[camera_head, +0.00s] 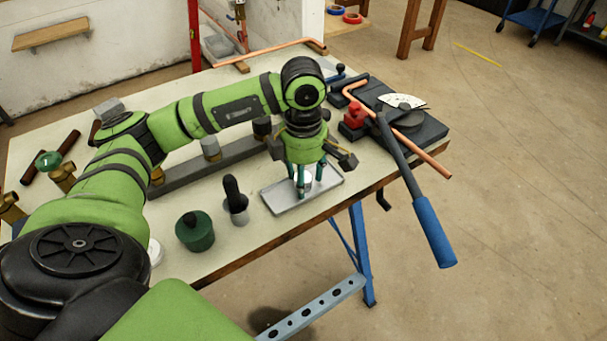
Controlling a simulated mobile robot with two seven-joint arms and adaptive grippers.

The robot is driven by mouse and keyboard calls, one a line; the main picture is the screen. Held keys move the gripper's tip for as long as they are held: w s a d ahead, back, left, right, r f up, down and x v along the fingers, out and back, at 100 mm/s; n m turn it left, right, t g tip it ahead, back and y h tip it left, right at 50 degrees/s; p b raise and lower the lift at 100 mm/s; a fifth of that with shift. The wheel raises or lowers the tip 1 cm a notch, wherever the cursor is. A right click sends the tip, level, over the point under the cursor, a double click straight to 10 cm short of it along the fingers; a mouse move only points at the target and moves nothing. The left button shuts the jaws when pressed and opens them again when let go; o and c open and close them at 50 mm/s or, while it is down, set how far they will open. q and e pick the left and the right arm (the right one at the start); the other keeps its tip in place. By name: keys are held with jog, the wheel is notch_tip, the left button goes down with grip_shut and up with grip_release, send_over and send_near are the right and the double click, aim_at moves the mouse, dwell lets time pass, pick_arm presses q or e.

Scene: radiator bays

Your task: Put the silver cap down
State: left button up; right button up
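My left gripper (309,182) points down over a shallow silver-grey tray (278,201) near the table's front right edge. A small pale silver piece, which looks like the silver cap (306,180), shows between its fingertips, low over or on the tray. The fingers partly hide it. I cannot tell whether they press on it or whether it touches the tray. My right gripper is not in view.
A green pot (195,233) and a black-handled brush-like tool (236,201) stand left of the tray. A grey rail (208,170) lies behind. A pipe bender (408,165) with a blue handle overhangs the right edge, with a copper pipe (425,160).

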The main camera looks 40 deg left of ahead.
pick_arm(q)
jog(key=shift+r, duration=0.1)
notch_tip(320, 180, up, 12)
jog(key=shift+r, duration=0.15)
dwell(0.5)
dwell(0.5)
